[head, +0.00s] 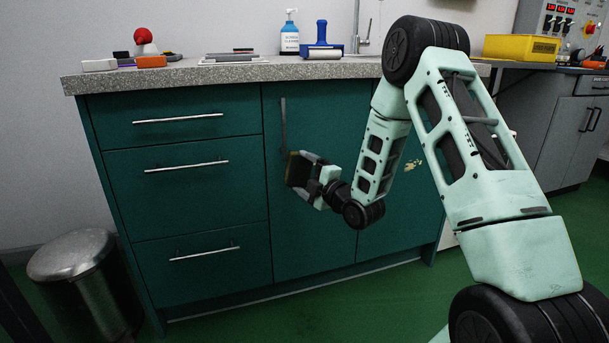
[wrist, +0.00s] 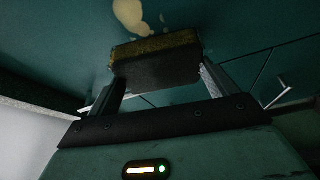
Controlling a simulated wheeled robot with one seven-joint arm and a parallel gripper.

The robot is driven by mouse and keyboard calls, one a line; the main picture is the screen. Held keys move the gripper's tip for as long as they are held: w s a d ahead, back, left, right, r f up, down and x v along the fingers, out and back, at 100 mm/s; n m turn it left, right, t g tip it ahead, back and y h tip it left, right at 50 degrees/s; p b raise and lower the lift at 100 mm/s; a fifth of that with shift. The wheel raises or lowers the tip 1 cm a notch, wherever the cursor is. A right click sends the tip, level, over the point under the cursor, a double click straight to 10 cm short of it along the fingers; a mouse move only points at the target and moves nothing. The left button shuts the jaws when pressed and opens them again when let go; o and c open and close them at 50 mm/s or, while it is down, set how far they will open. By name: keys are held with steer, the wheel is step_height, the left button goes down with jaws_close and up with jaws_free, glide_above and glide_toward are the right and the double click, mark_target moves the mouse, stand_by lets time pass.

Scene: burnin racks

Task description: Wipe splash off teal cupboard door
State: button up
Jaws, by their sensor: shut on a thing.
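The teal cupboard doors (head: 308,240) are shut, below a grey speckled worktop. A cream splash (head: 413,166) shows on the right-hand door, just right of my arm. In the wrist view a cream splash (wrist: 131,16) with small drops lies on the teal surface beyond the sponge; I cannot tell if it is the same one. My gripper (head: 314,178) is shut on a sponge (head: 299,170), in front of the left-hand door. The sponge, yellowish and dark, is also between the fingers in the wrist view (wrist: 155,65). Whether it touches the door is unclear.
Green floor lies in front.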

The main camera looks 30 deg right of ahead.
steer(key=shift+w+d, duration=0.3)
steer(key=shift+w, duration=0.65)
steer(key=shift+d, duration=0.1)
steer(key=s+d+b, duration=0.2)
steer(key=d, duration=0.5)
steer(key=shift+b, duration=0.3)
stand_by(0.5)
steer(key=shift+w+a+b, duration=0.35)
steer(key=shift+a, duration=0.85)
steer(key=shift+w+a+b, duration=0.3)
steer(key=shift+a, duration=0.9)
steer(key=shift+w+a+b, duration=0.35)
steer(key=shift+a, duration=0.85)
